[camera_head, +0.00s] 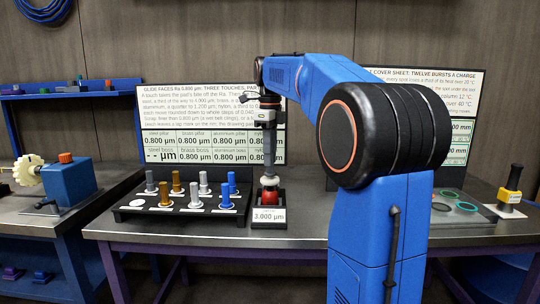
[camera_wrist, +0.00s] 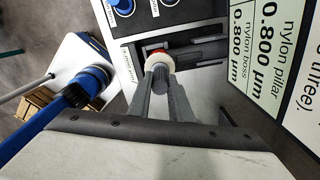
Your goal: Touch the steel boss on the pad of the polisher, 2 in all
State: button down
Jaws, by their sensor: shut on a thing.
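My gripper (camera_head: 269,162) points straight down over the polisher (camera_head: 270,196), a dark stand with a red part and pale round pad. In the wrist view my gripper (camera_wrist: 161,84) is shut on a grey ribbed cylinder, the steel boss (camera_wrist: 160,77). The pad (camera_wrist: 153,56) shows just beyond the boss. The boss's lower end is at or very near the pad; I cannot tell whether they touch. The polisher's front label (camera_head: 268,217) reads 3.000 µm.
A dark rack (camera_head: 130,218) to the left holds several grey, gold and blue pieces; its front-left seat is empty. A reading board (camera_head: 215,84) stands behind. A yellow-and-black tool (camera_head: 511,186) stands at far right. A blue machine (camera_head: 68,180) is at far left.

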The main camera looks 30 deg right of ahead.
jog(key=shift+f, duration=0.55)
jog(key=shift+r, duration=0.1)
dwell(0.6)
jog(key=shift+r, duration=2.2)
